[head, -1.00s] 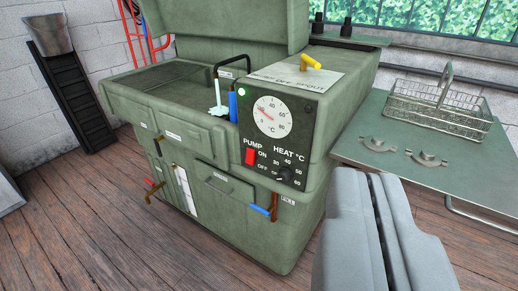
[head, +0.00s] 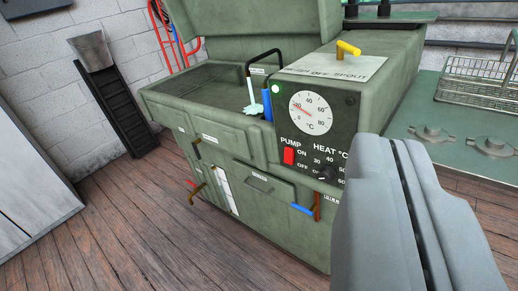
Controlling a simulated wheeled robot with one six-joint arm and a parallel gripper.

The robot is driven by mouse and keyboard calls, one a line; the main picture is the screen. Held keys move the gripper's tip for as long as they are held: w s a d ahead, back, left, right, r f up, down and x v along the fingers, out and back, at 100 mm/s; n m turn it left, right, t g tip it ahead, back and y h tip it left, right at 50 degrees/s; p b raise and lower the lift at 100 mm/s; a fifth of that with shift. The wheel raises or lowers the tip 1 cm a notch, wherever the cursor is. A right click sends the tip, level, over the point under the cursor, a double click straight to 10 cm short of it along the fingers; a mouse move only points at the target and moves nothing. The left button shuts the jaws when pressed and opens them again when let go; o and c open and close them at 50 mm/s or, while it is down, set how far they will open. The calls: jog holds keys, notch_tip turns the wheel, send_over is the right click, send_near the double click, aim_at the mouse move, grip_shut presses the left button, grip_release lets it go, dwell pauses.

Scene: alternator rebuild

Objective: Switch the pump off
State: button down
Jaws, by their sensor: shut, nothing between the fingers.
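The green wash machine (head: 275,225) stands in the middle of the view with its lid raised. Its black control panel (head: 340,118) faces me. The red pump switch (head: 289,156) sits at the panel's lower left, beside the ON and OFF labels. I cannot tell for sure which way the switch is tipped. A green lamp (head: 275,89) is lit at the panel's upper left. My gripper (head: 392,150) is shut and empty, in front of the panel's right edge and to the right of the switch. It hides part of the heat scale.
The heat knob (head: 326,173) is right of the switch, with a dial (head: 311,112) above. A yellow lever (head: 348,48) tops the machine. A blue-ended handle (head: 304,209) sticks out below. A side table (head: 430,105) with a wire basket (head: 480,80) stands right. Wooden floor is clear at left.

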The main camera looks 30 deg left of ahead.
aim_at(289, 156)
jog(key=w+a+f+m, duration=0.5)
jog(key=w+a+m, duration=0.1)
jog(key=w, duration=0.3)
jog(key=w+a+f+m, duration=0.5)
jog(key=w+a, duration=0.1)
jog(key=w, duration=0.4)
jog(key=w+a+f+m+g+h, duration=0.1)
jog(key=w+a+f+m+h, duration=0.1)
jog(key=f, duration=0.8)
jog(key=w+a+f+m+g+h, duration=0.2)
jog(key=a+f+m+h, duration=0.2)
jog(key=f, duration=0.6)
jog(key=a+m, duration=0.2)
jog(key=m, duration=0.1)
jog(key=shift+w+a+m, duration=0.15)
jog(key=shift+a+m, duration=0.2)
jog(key=shift+m, duration=0.05)
jog(key=x, duration=1.4)
jog(key=shift+d+f, duration=0.1)
jog(key=shift+d, duration=0.05)
